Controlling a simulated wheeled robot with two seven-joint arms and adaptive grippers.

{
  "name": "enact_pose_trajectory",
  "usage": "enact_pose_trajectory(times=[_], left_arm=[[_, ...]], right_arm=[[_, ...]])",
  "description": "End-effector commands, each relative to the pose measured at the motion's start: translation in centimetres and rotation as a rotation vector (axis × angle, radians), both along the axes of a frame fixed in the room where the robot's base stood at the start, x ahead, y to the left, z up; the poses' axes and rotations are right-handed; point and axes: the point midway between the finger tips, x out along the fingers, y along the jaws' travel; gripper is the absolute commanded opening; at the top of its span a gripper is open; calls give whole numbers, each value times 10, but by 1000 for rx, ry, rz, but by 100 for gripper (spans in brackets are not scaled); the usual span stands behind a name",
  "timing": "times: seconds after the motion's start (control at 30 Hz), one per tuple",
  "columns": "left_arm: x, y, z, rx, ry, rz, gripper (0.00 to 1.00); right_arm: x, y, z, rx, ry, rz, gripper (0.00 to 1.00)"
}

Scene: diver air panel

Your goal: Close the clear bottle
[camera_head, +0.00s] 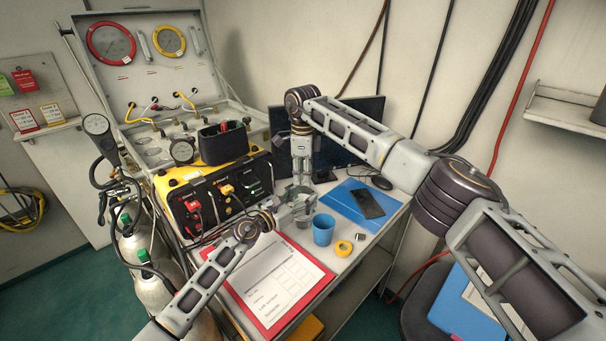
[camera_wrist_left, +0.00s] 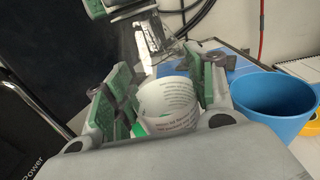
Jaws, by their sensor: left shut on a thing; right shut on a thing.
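The clear bottle (camera_wrist_left: 167,107), with a white printed label, stands between the green-padded fingers of my left gripper (camera_wrist_left: 160,100). Its clear upper part (camera_wrist_left: 152,42) shows beyond the label. Whether cap and neck touch cannot be told.
A blue cup (camera_head: 323,230) stands close to the right of my left gripper. A yellow tape roll (camera_head: 343,248), a blue folder (camera_head: 345,201) with a dark phone (camera_head: 368,204), and a red clipboard (camera_head: 272,288) lie around. The yellow air panel (camera_head: 222,198) stands at left.

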Motion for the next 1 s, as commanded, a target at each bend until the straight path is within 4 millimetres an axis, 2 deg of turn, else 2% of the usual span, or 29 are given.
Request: enact_pose_trajectory(times=[1.0], left_arm=[[1, 2, 0, -1, -1, 4, 0]], right_arm=[[-2, 2, -1, -1, 6, -816, 1]])
